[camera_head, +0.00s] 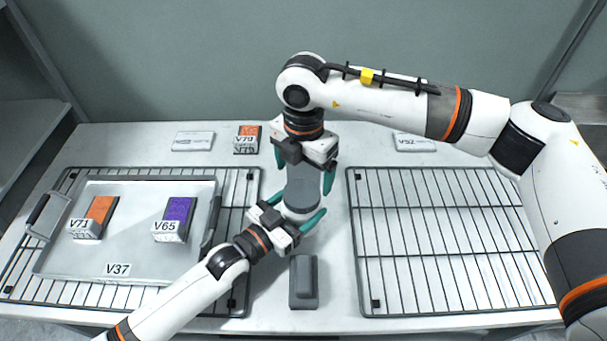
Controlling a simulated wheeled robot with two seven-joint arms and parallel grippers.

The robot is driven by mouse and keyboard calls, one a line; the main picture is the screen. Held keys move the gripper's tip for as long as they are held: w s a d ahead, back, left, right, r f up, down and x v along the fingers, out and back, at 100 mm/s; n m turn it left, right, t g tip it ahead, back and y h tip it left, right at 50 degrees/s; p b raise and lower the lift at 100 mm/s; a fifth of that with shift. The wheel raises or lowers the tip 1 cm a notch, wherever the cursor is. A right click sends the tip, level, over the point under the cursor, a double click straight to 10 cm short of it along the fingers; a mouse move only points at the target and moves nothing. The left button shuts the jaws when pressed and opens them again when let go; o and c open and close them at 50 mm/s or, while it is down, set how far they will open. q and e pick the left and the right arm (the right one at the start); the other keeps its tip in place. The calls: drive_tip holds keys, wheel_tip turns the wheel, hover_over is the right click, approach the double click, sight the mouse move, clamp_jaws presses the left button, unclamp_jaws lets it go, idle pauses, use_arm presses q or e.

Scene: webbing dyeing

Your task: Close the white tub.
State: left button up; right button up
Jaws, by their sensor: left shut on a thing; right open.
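The white tub (299,213) stands upright at the table's middle, between the two racks. Its lower part is partly hidden by my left gripper (292,208), which is shut on it with a teal finger on each side. A grey, round, lid-like piece (303,187) shows directly above the tub's white wall. Whether it is fully seated cannot be told. My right gripper (304,170) comes from above and behind, open, with its teal fingers on either side of the grey piece. Contact between them cannot be told.
A grey tray (65,262) labelled V37 sits on the left rack, holding orange V71 (98,214) and purple V65 (174,219) blocks. The right rack (440,240) is empty. A dark grey block (303,281) lies in front. An orange V79 block (247,139) stands behind.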

drive_tip(key=shift+c, duration=0.3)
drive_tip(key=n, duration=0.4)
drive_tip(key=shift+r+n, duration=0.25)
drive_tip(key=shift+n, duration=0.05)
drive_tip(key=n, duration=0.4)
drive_tip(key=shift+r, duration=0.2)
drive_tip(key=n, duration=0.4)
drive_tip(key=shift+s+r+n, duration=0.1)
drive_tip(key=shift+r+n, duration=0.1)
drive_tip(key=shift+n, duration=0.2)
drive_tip(key=n, duration=0.4)
drive_tip(key=shift+a+r, duration=0.1)
drive_tip(key=shift+r, duration=0.1)
drive_tip(key=n, duration=0.4)
drive_tip(key=shift+r+n, duration=0.2)
drive_tip(key=shift+n, duration=0.1)
drive_tip(key=n, duration=0.4)
drive_tip(key=shift+s+r+n, duration=0.1)
drive_tip(key=shift+r+n, duration=0.15)
drive_tip(key=shift+n, duration=0.05)
drive_tip(key=n, duration=0.3)
drive_tip(key=shift+r+n, duration=0.15)
drive_tip(key=shift+n, duration=0.25)
drive_tip(key=n, duration=0.3)
drive_tip(key=shift+r+n, duration=0.15)
drive_tip(key=shift+n, duration=0.25)
